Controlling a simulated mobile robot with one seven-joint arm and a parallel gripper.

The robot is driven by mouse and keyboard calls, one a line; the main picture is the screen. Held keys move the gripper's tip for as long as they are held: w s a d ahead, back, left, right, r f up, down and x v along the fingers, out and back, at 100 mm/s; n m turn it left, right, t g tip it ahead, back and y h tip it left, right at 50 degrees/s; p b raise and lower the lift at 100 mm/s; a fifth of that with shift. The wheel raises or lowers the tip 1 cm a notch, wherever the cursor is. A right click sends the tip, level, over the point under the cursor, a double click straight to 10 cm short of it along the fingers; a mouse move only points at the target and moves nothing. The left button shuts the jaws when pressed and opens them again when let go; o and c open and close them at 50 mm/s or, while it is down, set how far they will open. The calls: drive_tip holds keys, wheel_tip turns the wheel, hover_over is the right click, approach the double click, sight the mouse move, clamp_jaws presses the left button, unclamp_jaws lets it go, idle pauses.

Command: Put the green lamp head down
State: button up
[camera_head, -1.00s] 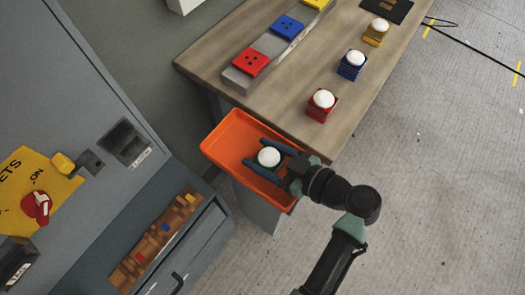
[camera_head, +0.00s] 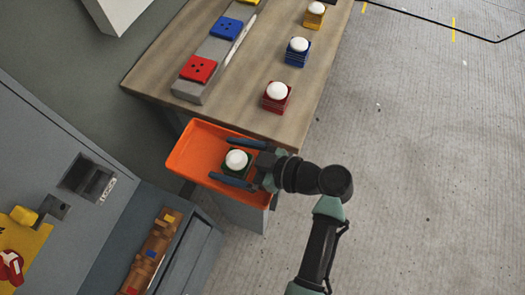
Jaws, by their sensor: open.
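The green lamp head (camera_head: 237,163), a green ribbed block with a white dome on top, sits in the orange tray (camera_head: 190,158) and looks upright. My gripper (camera_head: 233,161) reaches into the tray from the right. Its two dark fingers are spread wide, one on each side of the lamp head, with visible gaps between them and it. The lamp head's underside is hidden, so its contact with the tray floor cannot be seen.
A wooden table (camera_head: 240,107) stands behind the tray. It bears red (camera_head: 277,97), blue (camera_head: 298,51) and yellow (camera_head: 314,15) lamp heads and a grey rail with red (camera_head: 198,69) and blue (camera_head: 226,28) plates. A grey cabinet (camera_head: 45,150) stands at the left. Floor at right is mostly clear.

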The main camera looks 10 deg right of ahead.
drive_tip(key=b+v, duration=0.2)
drive_tip(key=v, duration=1)
drive_tip(key=w+r+m+t+h, duration=0.5)
drive_tip(key=w+r+t+h, duration=0.25)
drive_tip(key=w+r, duration=1.2)
drive_tip(key=s+a+r+m+t+h, duration=0.1)
drive_tip(key=a+r+t, duration=0.1)
drive_tip(key=r, duration=0.7)
drive_tip(key=s+a+r+m+t+h, duration=0.1)
drive_tip(key=s+a+r+t+h, duration=0.15)
drive_tip(key=r, duration=0.65)
drive_tip(key=s+a+r+m+t, duration=0.2)
drive_tip(key=s+r, duration=0.3)
drive_tip(key=r, duration=0.3)
drive_tip(key=s+a+r+m+t, duration=0.1)
drive_tip(key=s+a+r+t, duration=0.1)
drive_tip(key=s+r+t, duration=0.3)
wheel_tip(320, 180, up, 4)
drive_tip(key=shift+s+a+f+m, duration=0.2)
drive_tip(key=shift+a+f+m, duration=0.05)
drive_tip(key=shift+m, duration=0.15)
